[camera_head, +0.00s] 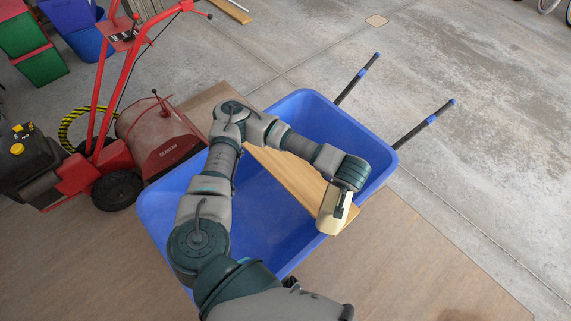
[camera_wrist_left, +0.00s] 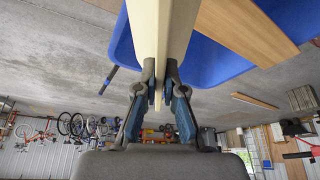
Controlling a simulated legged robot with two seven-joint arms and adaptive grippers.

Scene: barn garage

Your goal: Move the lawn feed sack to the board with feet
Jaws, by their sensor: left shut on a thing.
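A cream, slab-like thing (camera_head: 330,217), which I take for the lawn feed sack, hangs at the end of my left arm in the head view. My left gripper (camera_head: 341,203) is shut on it, over the near right side of the blue wheelbarrow. In the left wrist view the two fingers (camera_wrist_left: 161,88) pinch the lower edge of the cream sack (camera_wrist_left: 162,32). No print on it is readable. A wooden board (camera_head: 290,182) lies in or across the tub, partly hidden by my arm; its feet do not show. My right gripper is not in view.
The blue wheelbarrow tub (camera_head: 165,213) stands on a brown mat (camera_head: 420,262), its handles (camera_head: 430,120) pointing up right. A red garden machine (camera_head: 160,138) stands close on its left. Colored bins (camera_head: 40,65) are behind. Concrete floor on the right is free.

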